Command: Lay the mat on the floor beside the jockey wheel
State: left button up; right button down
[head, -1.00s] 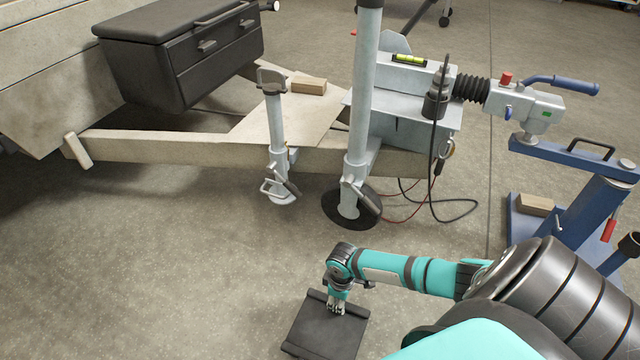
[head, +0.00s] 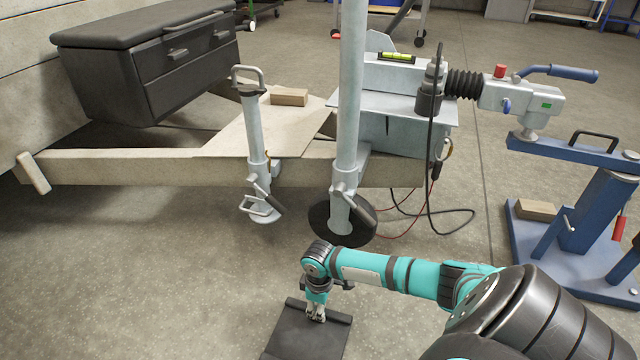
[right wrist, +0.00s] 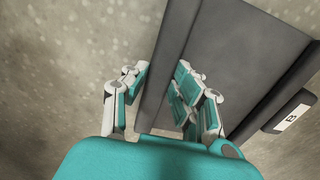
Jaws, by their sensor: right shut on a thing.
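The mat (head: 300,340) is a dark grey flat piece with raised bars at its edges, low in the head view. My right gripper (head: 317,316) is shut on its far edge. In the right wrist view the fingers of the right gripper (right wrist: 160,95) sit on either side of one bar of the mat (right wrist: 235,60). Whether the mat touches the floor cannot be told. The jockey wheel (head: 343,218) is a dark round wheel under a tall grey post, beyond the gripper. My left gripper is not in view.
A shorter grey support leg (head: 257,165) stands left of the wheel. The trailer frame (head: 120,167) runs behind them. A blue stand (head: 585,220) is at the right, and cables (head: 440,225) lie on the floor near the wheel. The floor at the left (head: 130,270) is clear.

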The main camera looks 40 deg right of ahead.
jog(key=c, duration=1.1)
grip_release()
jog(key=shift+o, duration=0.2)
